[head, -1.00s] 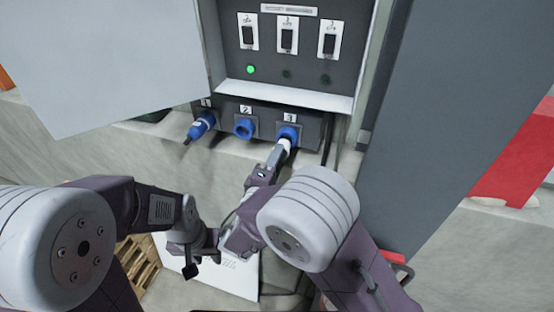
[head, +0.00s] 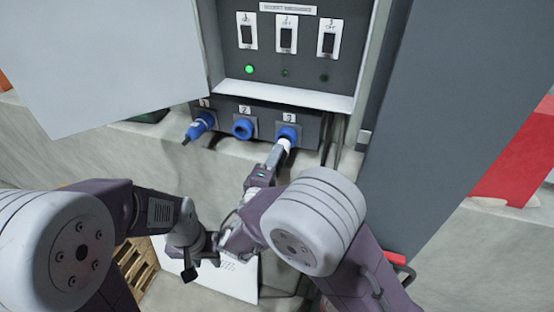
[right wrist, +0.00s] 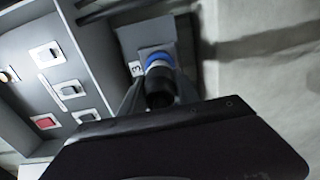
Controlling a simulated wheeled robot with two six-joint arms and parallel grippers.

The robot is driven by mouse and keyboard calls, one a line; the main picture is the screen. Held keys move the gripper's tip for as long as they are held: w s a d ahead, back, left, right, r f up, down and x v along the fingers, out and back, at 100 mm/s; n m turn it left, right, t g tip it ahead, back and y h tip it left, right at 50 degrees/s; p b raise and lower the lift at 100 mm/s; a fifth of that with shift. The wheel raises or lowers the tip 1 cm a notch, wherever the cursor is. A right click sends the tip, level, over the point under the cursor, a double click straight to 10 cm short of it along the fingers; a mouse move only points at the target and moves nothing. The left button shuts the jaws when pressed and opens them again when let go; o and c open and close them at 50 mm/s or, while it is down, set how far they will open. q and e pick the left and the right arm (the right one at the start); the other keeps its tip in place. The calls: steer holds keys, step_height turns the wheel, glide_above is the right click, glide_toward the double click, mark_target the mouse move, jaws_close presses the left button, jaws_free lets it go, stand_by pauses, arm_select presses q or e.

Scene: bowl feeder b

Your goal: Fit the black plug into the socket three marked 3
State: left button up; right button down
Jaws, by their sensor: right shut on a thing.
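The socket three (head: 288,133) is a blue round socket under the label 3 at the right of the socket row. In the right wrist view its blue ring (right wrist: 158,60) shows beside the label 3. The black plug (right wrist: 160,90) is lined up at this ring, between my right fingers, and its front end meets the blue ring. How deep it sits I cannot tell. My right gripper (head: 282,152) is shut on the plug, and in the head view it mostly hides it. My left gripper (head: 190,272) hangs low, apart from the sockets; its jaws are too small to read.
A blue plug (head: 199,126) with a dark cable is in socket one. Socket two (head: 243,129) is empty. Above, a panel (head: 290,65) has several switches and a lit green lamp (head: 250,70). An open cabinet door (head: 100,60) is at left. A pallet (head: 138,268) lies low.

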steer(key=shift+b+x, duration=1.4)
steer(key=shift+b, duration=2.25)
stand_by(4.3)
